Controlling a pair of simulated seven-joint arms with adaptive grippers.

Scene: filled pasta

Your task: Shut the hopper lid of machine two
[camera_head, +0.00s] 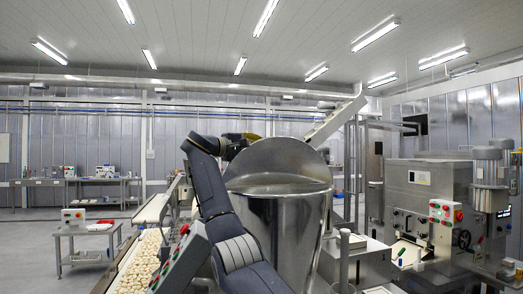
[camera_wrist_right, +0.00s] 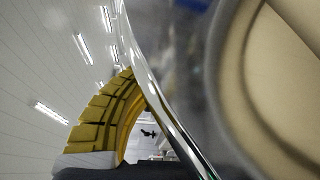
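The hopper (camera_head: 282,230) is a large shiny steel vessel in the middle of the head view. Its round steel lid (camera_head: 285,160) stands raised and tilted up at the back of the rim. My dark grey right arm passes in front of the hopper's left side, and my right gripper (camera_head: 240,139), with yellow parts, is at the lid's upper left edge, partly hidden by it. In the right wrist view, a yellow ribbed finger (camera_wrist_right: 108,112) is close beside a shiny curved steel edge (camera_wrist_right: 165,115). I cannot tell whether they touch. My left gripper is not in view.
A conveyor (camera_head: 140,262) carrying pale filled pasta runs along the left. A control box with coloured buttons (camera_head: 180,262) is beside it. Another steel machine (camera_head: 425,200) with a button panel stands at the right. Side tables stand farther left, with open floor between.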

